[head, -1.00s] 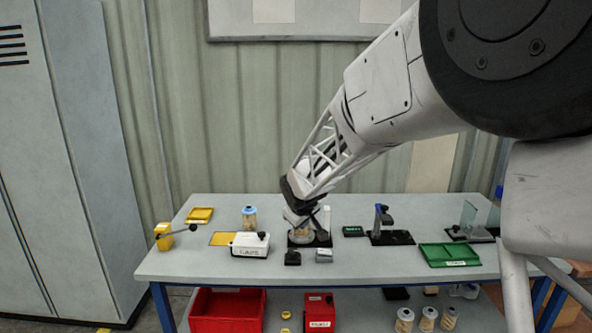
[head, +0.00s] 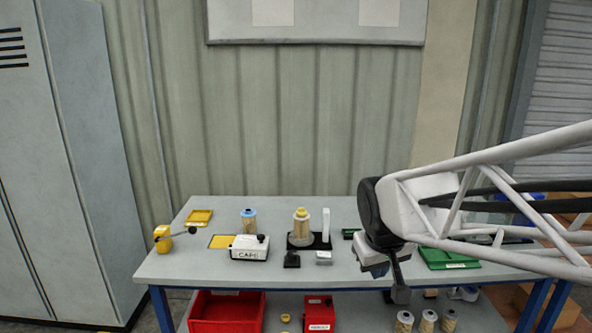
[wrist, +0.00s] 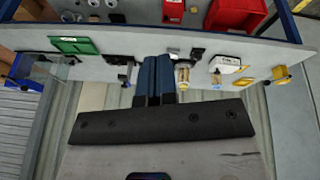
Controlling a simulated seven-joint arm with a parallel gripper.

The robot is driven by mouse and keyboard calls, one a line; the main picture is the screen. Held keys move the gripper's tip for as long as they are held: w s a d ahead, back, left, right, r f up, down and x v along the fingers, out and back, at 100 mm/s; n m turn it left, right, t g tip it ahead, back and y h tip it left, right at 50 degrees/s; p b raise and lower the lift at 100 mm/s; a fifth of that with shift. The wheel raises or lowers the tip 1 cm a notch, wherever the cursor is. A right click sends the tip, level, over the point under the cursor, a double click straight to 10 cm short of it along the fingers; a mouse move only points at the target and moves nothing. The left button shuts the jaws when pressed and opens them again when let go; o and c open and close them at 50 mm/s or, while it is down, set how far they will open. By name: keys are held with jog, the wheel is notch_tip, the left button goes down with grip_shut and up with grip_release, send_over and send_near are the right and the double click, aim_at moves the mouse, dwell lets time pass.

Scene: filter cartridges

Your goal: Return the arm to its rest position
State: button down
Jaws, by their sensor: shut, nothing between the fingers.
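My gripper (head: 401,290) hangs in front of the table's front edge, right of centre in the head view. In the wrist view my gripper (wrist: 153,80) has its two dark fingers together with nothing between them. A filter cartridge with a yellow cap (head: 302,222) stands upright on a black base left of my gripper, apart from it. It also shows in the wrist view (wrist: 183,78). My arm hides part of the table's right side.
The grey table (head: 190,265) holds a blue-topped cartridge (head: 249,220), a white CAPS box (head: 249,248), a yellow device (head: 163,238) and a green tray (head: 445,260). Below are a red bin (head: 228,312) and several cartridges (head: 427,322). The air above the table's left half is clear.

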jog(key=s+d+f+m, duration=0.1)
jog(key=s, duration=0.7)
jog(key=s+d+f+m+g, duration=0.1)
jog(key=s, duration=0.8)
jog(key=shift+d+m+y, duration=0.3)
jog(key=shift+d+m, duration=0.1)
